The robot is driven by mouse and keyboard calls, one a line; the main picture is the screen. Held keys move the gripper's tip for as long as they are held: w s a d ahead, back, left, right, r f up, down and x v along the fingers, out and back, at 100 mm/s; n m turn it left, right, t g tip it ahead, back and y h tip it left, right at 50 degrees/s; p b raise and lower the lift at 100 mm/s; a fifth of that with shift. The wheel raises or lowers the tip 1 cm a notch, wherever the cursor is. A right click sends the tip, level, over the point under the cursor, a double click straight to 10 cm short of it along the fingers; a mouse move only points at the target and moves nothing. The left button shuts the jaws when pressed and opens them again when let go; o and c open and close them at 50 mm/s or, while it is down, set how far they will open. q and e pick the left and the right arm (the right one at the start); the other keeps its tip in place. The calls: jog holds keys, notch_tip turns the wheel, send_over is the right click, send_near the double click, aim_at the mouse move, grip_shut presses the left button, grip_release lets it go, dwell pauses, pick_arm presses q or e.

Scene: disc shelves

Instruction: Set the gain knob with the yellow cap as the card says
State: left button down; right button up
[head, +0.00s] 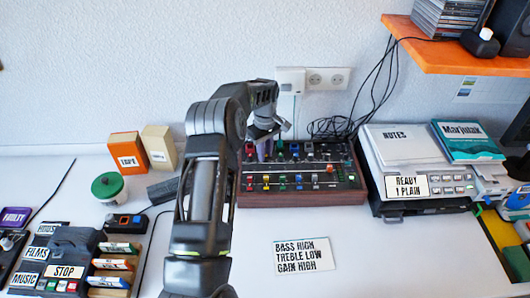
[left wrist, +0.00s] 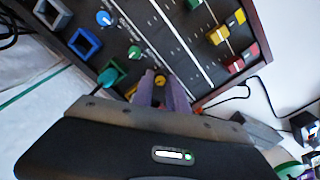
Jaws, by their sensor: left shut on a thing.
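The mixer (head: 345,190) is a dark panel with wooden sides, standing at the back of the desk against the wall. The white card (head: 303,267) lies in front of it and reads BASS HIGH, TREBLE LOW, GAIN HIGH. My left gripper (head: 262,152) points down at the mixer's left part. In the left wrist view its purple fingers (left wrist: 164,95) are shut on the knob with the yellow cap (left wrist: 160,81); the fingers cover much of it, and its pointer cannot be read. Knobs with blue (left wrist: 104,18) and green (left wrist: 135,52) caps sit in line beside it. My right gripper is not in view.
Slider rows with coloured caps fill the mixer's front. A grey device (head: 410,160) with a READY 1 PLAIN label stands right of it. A green-lidded jar (head: 108,188) and boxes (head: 128,150) stand left. The desk around the card is clear.

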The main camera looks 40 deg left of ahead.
pick_arm(q)
jog(key=m+b, duration=0.2)
jog(key=m, duration=0.2)
jog(key=shift+f, duration=0.1)
jog(key=m+b, duration=0.2)
jog(key=m, duration=0.3)
jog(key=shift+w+m, duration=0.1)
jog(key=shift+m, duration=0.3)
jog(key=m, duration=0.9)
jog(key=shift+d+m+b, duration=0.1)
jog(key=shift+m+b, duration=0.2)
jog(key=shift+b, duration=0.05)
jog(key=c, duration=1.3)
grip_release()
